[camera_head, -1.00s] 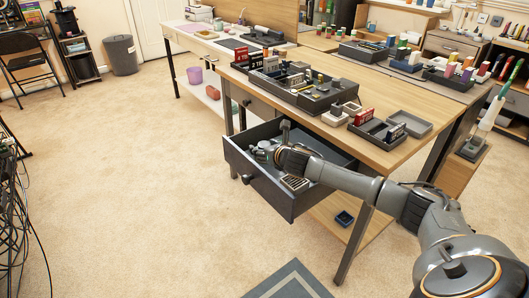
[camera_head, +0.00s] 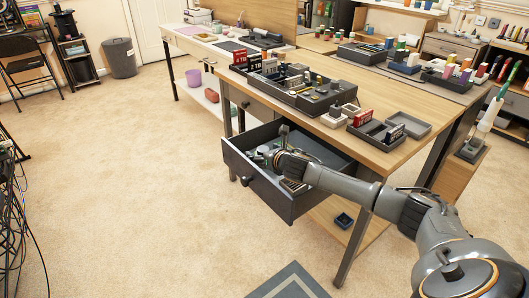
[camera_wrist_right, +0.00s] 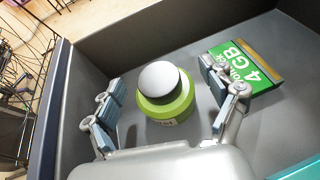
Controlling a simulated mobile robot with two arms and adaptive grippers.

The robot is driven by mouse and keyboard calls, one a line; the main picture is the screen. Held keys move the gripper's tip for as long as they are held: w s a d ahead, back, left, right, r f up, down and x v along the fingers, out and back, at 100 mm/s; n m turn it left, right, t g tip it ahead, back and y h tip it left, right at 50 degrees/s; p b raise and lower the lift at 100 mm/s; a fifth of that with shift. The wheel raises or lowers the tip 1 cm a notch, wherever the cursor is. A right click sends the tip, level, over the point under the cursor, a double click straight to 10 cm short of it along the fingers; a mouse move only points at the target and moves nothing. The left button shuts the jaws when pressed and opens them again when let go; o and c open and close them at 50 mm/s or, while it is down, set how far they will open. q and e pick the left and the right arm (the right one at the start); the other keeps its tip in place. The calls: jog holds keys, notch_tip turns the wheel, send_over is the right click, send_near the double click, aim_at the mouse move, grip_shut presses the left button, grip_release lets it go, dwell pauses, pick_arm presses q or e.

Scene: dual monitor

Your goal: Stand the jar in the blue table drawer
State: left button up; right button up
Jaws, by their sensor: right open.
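The jar (camera_wrist_right: 166,92), green with a rounded grey top, appears to stand upright on the floor of the open table drawer (camera_head: 262,191). The drawer looks dark grey rather than blue in these views. My right gripper (camera_head: 263,156) is inside the drawer, open, with its fingers on either side of the jar. In the wrist view gaps show between the jar and both fingers. My left gripper is in neither view.
A green box marked 4 GB (camera_wrist_right: 246,66) lies in the drawer beside the right finger. The drawer walls stand close around the gripper. The wooden tabletop (camera_head: 375,155) above holds dark trays (camera_head: 312,100).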

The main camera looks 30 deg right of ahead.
jog(key=shift+r, duration=0.2)
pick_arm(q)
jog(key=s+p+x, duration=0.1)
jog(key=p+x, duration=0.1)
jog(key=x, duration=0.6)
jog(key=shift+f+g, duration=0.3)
pick_arm(e)
jog(key=v, duration=1.2)
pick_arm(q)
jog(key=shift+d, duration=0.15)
